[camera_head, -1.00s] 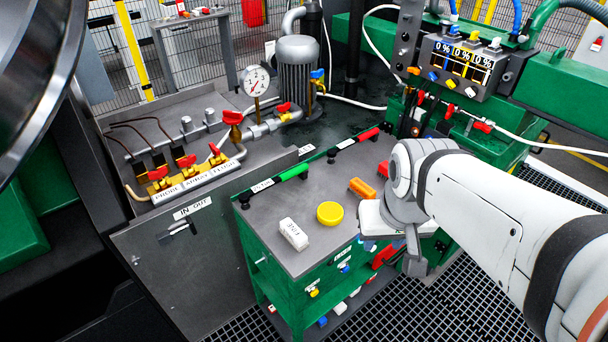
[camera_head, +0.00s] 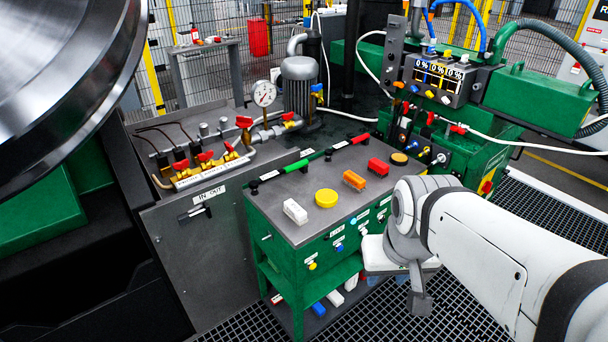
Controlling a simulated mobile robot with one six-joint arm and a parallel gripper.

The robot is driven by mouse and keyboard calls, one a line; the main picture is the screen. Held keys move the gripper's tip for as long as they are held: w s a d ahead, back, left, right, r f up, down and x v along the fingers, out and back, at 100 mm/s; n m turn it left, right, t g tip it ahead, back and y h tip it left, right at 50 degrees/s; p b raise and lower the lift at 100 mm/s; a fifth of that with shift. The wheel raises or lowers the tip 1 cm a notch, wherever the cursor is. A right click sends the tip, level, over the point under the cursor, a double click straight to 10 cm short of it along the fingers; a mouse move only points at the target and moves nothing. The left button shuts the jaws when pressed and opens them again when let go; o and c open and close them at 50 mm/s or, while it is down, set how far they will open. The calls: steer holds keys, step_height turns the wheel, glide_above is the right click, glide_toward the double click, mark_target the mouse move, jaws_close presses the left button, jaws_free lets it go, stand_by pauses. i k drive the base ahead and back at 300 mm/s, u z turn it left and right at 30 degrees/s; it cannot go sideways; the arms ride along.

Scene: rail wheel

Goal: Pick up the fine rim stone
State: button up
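A white block (camera_head: 295,212) lies at the front left of the grey top of a green cart (camera_head: 290,235). Its top had dark lettering in the earlier frame, perhaps "FINE"; I cannot read it now. A yellow round piece (camera_head: 327,198), an orange block (camera_head: 354,180) and a red block (camera_head: 378,167) lie in a row behind it to the right. My gripper (camera_head: 390,262) is at the cart's right front side, below the top's level in the picture and apart from the white block.
A green-handled tool (camera_head: 295,166) and a red-handled one lie along the cart's back edge. Several blocks sit on the lower shelf (camera_head: 330,305). A valve bench (camera_head: 200,165) stands left and behind. A large metal wheel (camera_head: 70,80) fills the upper left. Grating covers the right floor.

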mark_target(293, 210)
steer(key=u, duration=0.15)
steer(key=i, duration=0.9)
steer(key=z, duration=0.1)
